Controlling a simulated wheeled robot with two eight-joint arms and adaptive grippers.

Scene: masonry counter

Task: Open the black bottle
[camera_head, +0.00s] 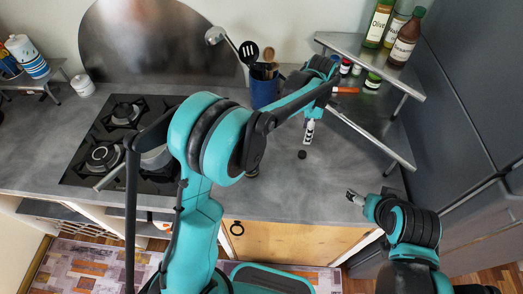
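A small round black object (302,154) sits on the grey counter; from this steep angle I cannot tell whether it is a bottle seen from above or a loose cap. My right gripper (350,195) is over the counter's front right, away from both items. Its finger opening is unclear.
A blue utensil holder (264,92) stands behind my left arm. A corner shelf (372,58) with bottles, including a dark brown one (405,40), is at the back right, with small jars beneath. A gas hob (125,140) with a pot is left. The front middle counter is clear.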

